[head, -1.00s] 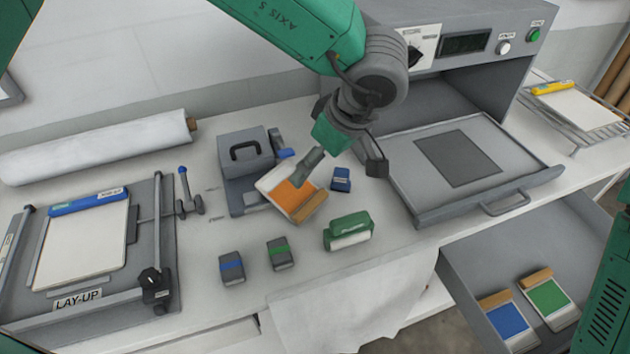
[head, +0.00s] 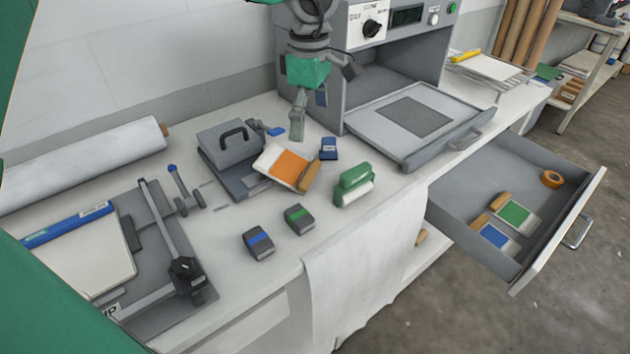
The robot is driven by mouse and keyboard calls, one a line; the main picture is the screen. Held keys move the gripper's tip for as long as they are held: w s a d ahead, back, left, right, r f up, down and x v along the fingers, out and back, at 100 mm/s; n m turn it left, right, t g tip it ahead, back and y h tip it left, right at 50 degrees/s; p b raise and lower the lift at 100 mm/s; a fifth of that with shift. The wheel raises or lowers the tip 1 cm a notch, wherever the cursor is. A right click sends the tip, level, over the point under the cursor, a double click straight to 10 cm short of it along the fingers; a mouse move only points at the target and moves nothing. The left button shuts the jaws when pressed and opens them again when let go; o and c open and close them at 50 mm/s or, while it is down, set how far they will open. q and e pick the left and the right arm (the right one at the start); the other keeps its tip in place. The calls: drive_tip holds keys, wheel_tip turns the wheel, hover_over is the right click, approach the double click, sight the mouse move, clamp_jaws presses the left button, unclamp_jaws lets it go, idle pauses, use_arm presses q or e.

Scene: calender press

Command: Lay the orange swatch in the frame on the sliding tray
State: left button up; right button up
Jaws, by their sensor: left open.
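The orange swatch (head: 290,166) is an orange patch on a white card with a tan wooden edge strip. It lies tilted, partly on the grey base of the handled press block (head: 225,139). My left gripper (head: 297,132) points down just behind and above the swatch, apart from it, open and empty. The sliding tray (head: 369,119) is pulled out of the press at the right. The frame (head: 414,117) shows as a dark grey rectangle on the tray, with nothing on it. My right gripper is out of view.
A small blue block (head: 329,148), a green roller-like tool (head: 354,185) and two dark blocks (head: 258,243) stand near the swatch. An open drawer (head: 470,175) holds blue and green swatches and an orange tape roll. A lay-up board (head: 150,255) lies at left.

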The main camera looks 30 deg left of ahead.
use_arm(q)
hover_over(308, 172)
drive_tip(key=f, duration=0.7)
drive_tip(key=shift+w+d+f, duration=0.1)
drive_tip(key=shift+w+f, duration=0.1)
drive_tip(key=shift+f, duration=0.1)
drive_tip(key=shift+d+f, duration=0.15)
drive_tip(key=shift+f, duration=0.35)
drive_tip(key=f, duration=0.5)
drive_tip(key=shift+a+f, duration=0.15)
drive_tip(key=shift+a, duration=0.2)
drive_tip(key=shift+s+d, duration=0.1)
drive_tip(key=c, duration=1.1)
drive_tip(key=shift+o, duration=0.2)
drive_tip(key=shift+s, duration=0.1)
